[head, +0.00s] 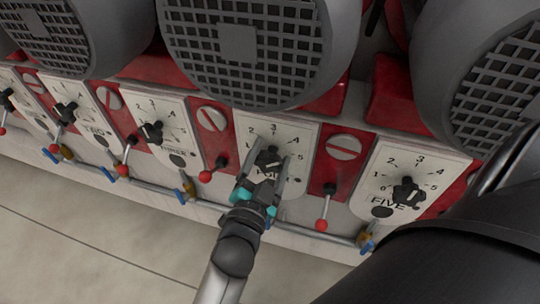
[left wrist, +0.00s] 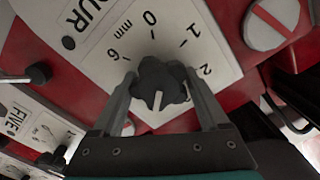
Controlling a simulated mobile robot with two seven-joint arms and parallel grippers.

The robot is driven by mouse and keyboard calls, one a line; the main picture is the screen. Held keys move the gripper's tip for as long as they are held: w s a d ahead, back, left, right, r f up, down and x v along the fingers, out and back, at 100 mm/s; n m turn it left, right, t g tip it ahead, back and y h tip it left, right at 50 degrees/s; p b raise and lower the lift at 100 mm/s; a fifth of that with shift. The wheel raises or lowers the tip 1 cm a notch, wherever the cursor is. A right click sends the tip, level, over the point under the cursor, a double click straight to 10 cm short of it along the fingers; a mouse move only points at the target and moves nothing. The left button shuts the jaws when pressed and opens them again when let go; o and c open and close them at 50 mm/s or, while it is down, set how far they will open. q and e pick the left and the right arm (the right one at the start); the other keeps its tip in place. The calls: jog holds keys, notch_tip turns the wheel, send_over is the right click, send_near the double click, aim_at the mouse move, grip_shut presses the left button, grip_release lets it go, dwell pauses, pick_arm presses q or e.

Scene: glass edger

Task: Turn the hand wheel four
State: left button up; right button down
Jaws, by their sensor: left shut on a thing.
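Hand wheel four is a black lobed knob (head: 269,157) on a white dial plate (head: 300,134) in the middle of the red machine front. My left gripper (head: 268,164) reaches up to it from below, one finger on each side. In the left wrist view the knob (left wrist: 160,82) sits between the fingers of the left gripper (left wrist: 160,90), which is shut on it. The letters "UR" and the numbers 6, 0, 1 and 2 show around it. The knob's white mark points down toward the gripper's palm, away from the 0. My right gripper is not in view.
Wheel five (head: 408,190) is on the plate to the right, and another black knob (head: 152,132) is to the left. Red-ball levers (head: 321,225) (head: 206,176) stand on both sides. A pipe with blue valves (head: 366,246) runs below. Large grey motors (head: 245,50) overhang above.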

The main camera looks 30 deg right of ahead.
pick_arm(q)
jog(key=o, duration=1.2)
jog(key=shift+o, duration=0.2)
jog(key=v, duration=1.5)
jog(key=shift+a, duration=0.2)
jog(key=a+f+n+g+y+b, duration=0.1)
jog(key=a+f+n+y+b, duration=0.3)
jog(key=f, duration=0.8)
jog(key=w+a+f+n+g+y+b, duration=0.15)
jog(key=a+f, duration=0.45)
jog(key=f, duration=0.6)
jog(key=a+f+n+g+y+b, duration=0.1)
jog(key=a+f+y+b, duration=0.3)
jog(key=f, duration=0.8)
jog(key=s+a+f+n+g+y+b, duration=0.1)
jog(key=s+a+f+n, duration=0.1)
jog(key=s+a+f, duration=0.4)
jog(key=s+a+f+n+g+y, duration=0.2)
jog(key=s+a+f, duration=0.15)
jog(key=f, duration=0.45)
jog(key=s+a+f+n+g+b, duration=0.1)
jog(key=s+a+f+n+g, duration=0.1)
jog(key=s+f, duration=0.2)
jog(key=s+a+f+n+g+y+b, duration=0.1)
jog(key=s+a+f+n+g+b, duration=0.1)
jog(key=s, duration=0.7)
notch_tip(320, 180, down, 2)
jog(key=shift+s+a+f, duration=0.2)
jog(key=shift+a+f, duration=0.05)
jog(key=shift+a, duration=0.5)
